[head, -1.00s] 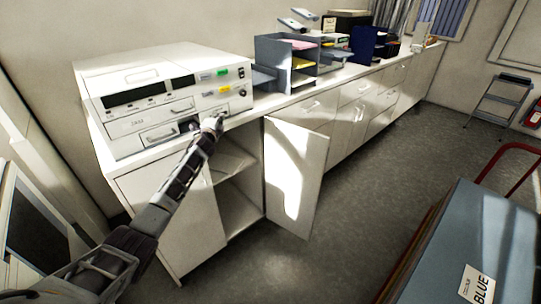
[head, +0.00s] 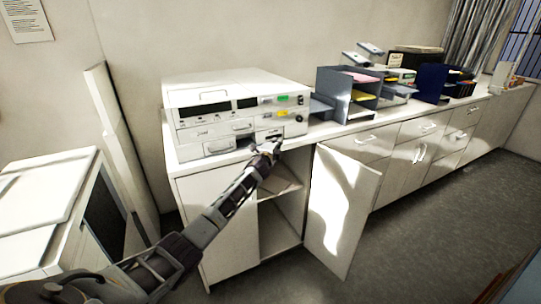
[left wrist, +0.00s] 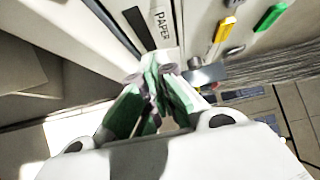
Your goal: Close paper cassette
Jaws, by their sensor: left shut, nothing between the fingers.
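A white office machine (head: 240,88) stands on the left end of a white counter. Its lower right front panel (head: 268,134) is beside my left gripper (head: 268,150). In the left wrist view, a panel labelled PAPER (left wrist: 161,24) is just ahead of the left gripper (left wrist: 157,72), with a dark gap along its left side. The left gripper is shut and empty, its tips close to the panel's lower end. A small metal handle (left wrist: 207,73) lies right of the tips. I cannot tell contact or how far the cassette stands out. My right gripper is not in view.
A cabinet door (head: 340,210) hangs open below the machine, right of my left arm. Blue-grey trays (head: 348,96) stand right of the machine. A white unit (head: 45,205) is at the left.

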